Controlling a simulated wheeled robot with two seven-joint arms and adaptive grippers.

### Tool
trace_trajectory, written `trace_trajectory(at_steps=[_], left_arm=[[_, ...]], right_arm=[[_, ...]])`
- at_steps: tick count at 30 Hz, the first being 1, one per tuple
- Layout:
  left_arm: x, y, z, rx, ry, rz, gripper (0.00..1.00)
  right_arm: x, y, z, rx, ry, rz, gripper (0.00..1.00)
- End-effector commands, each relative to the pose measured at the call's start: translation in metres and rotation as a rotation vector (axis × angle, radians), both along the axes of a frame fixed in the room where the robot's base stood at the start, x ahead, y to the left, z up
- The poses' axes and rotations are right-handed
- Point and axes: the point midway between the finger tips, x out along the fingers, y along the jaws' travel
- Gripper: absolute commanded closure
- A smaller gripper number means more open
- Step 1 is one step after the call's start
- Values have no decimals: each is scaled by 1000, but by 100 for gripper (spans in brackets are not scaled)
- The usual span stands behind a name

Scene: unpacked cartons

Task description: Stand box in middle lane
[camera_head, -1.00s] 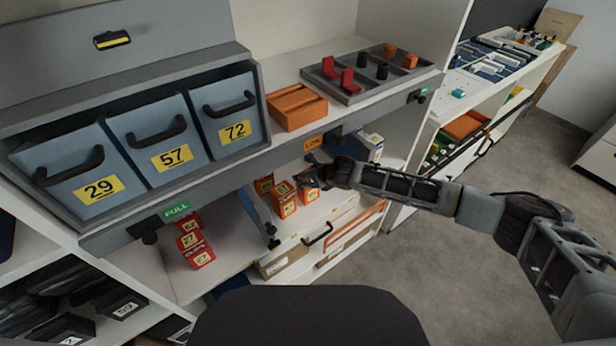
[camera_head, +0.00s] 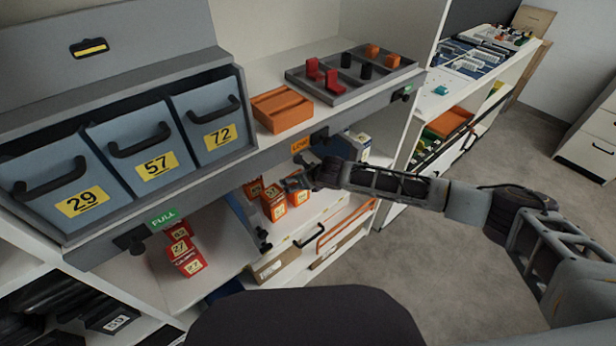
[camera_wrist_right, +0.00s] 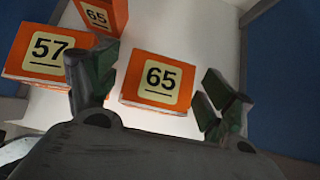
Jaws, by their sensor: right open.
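Several orange boxes with yellow number labels stand in the middle lane of the lower shelf. The nearest to my right gripper (camera_head: 297,171) is an orange box marked 65 (camera_head: 299,197). In the right wrist view, this box (camera_wrist_right: 158,84) sits between my two spread fingers, its label facing the camera; I cannot tell whether either finger touches it. An orange box marked 57 (camera_wrist_right: 42,52) is left of the fingers, and another marked 65 (camera_wrist_right: 103,14) is behind. My right gripper is open. My left gripper is out of view.
A blue divider (camera_head: 246,220) separates these boxes from red boxes (camera_head: 182,248) in the left lane. A grey ledge (camera_head: 225,172) with number bins (camera_head: 140,160) overhangs the lanes.

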Motion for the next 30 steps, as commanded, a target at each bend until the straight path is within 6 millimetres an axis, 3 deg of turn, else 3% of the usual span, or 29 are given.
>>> trace_trajectory(at_steps=[14, 30], left_arm=[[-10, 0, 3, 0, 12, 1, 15], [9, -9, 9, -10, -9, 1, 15]], right_arm=[[-23, -17, 30, 1, -2, 1, 18], [-55, -41, 71, 1, -2, 1, 18]])
